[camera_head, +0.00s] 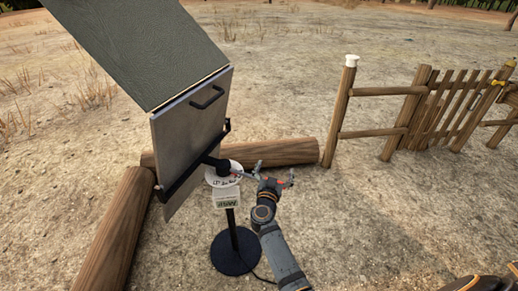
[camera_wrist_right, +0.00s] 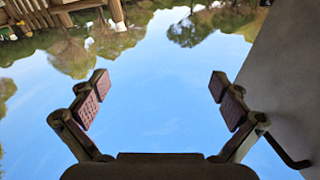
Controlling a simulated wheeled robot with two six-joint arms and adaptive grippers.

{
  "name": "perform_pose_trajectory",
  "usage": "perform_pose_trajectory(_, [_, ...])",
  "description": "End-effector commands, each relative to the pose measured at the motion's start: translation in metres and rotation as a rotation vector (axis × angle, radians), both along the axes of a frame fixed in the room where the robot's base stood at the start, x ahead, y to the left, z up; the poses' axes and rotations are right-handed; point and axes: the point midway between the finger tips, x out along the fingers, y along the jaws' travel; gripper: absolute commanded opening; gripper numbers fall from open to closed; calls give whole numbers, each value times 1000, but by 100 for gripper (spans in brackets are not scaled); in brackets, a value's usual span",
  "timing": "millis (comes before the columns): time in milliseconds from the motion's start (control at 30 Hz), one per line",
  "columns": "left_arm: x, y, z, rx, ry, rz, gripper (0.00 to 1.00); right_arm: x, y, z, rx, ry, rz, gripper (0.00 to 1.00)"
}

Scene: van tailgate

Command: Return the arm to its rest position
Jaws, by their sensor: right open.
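My right gripper (camera_head: 273,175) is in the middle of the head view, its two fingers spread apart. It is just right of the white round disc on the stand; I cannot tell whether a finger touches it. In the right wrist view the same gripper (camera_wrist_right: 160,82) is wide open, with only sky between its reddish finger pads. My right arm (camera_head: 276,250) reaches up from the bottom of the head view. My left gripper is not in view.
A grey panel (camera_head: 188,130) with a black handle (camera_head: 207,98) stands left of the gripper, under a green sloped board (camera_head: 140,45). A black round-based stand (camera_head: 234,255) holds a white disc (camera_head: 222,180). Logs (camera_head: 115,235) lie around. A wooden fence (camera_head: 420,110) stands right, with open ground before it.

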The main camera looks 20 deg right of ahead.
Motion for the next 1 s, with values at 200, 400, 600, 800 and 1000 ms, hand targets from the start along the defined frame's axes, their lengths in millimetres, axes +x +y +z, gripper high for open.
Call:
perform_pose_trajectory(200, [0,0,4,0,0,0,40,-4,7,-24,-24,32,50,100])
perform_pose_trajectory(400, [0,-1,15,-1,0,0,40,-44,39,-147,-62,233,302,100])
perform_pose_trajectory(600, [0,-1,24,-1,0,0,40,-142,59,-285,7,555,518,100])
perform_pose_trajectory(800, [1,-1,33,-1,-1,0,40,-286,55,-393,121,933,617,100])
perform_pose_trajectory(1000, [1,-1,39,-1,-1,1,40,-436,29,-449,213,1283,604,100])
